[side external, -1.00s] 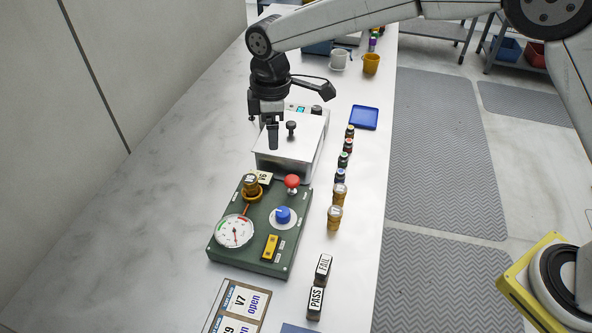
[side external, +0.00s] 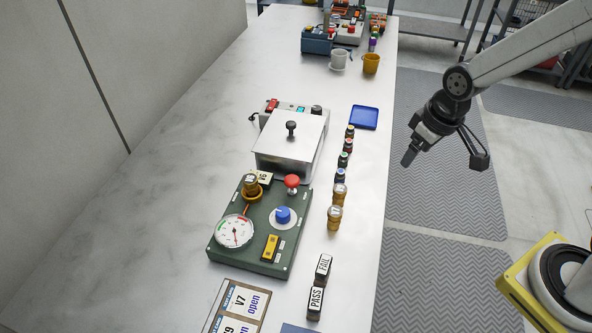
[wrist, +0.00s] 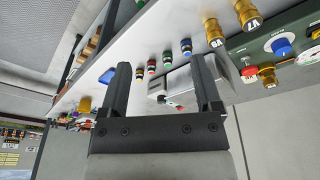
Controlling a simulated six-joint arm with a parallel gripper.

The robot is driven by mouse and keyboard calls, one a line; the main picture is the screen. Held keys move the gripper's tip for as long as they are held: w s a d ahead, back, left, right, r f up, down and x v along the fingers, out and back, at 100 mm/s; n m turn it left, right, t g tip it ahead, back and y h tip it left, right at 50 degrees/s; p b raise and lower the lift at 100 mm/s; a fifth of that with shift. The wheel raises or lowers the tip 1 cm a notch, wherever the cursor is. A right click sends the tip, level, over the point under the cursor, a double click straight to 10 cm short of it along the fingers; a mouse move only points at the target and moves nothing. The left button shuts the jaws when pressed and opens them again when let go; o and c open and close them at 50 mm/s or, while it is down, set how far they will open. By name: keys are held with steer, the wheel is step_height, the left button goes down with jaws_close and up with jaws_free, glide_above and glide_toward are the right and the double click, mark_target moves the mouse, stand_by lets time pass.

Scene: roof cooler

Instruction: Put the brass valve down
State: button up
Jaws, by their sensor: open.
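A brass valve (side external: 250,184) stands on the left back part of the green panel (side external: 210,251), at a brass ring. Two more brass valves stand on the bench right of the panel, one behind the other (side external: 340,191) (side external: 335,216). These two also show large at the top of the wrist view (wrist: 213,33) (wrist: 248,15). My gripper (side external: 407,158) is off the bench's right edge, over the grey floor mat, apart from every valve. In the wrist view its two fingers (wrist: 161,67) are spread with nothing held between them.
The panel carries a gauge (side external: 235,231), a red knob (side external: 292,182) and a blue dial (side external: 283,215). A lidded metal box (side external: 291,145) stands behind it. Small capped bottles line the right side, with a blue tray (side external: 364,117) beyond. The bench's left side is clear.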

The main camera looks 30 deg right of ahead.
steer(key=shift+m, duration=0.9)
steer(key=s, duration=0.1)
steer(key=s+d, duration=0.1)
steer(key=s, duration=0.1)
steer(key=s+d+f, duration=0.1)
steer(key=shift+s+d, duration=0.1)
steer(key=shift+s, duration=0.2)
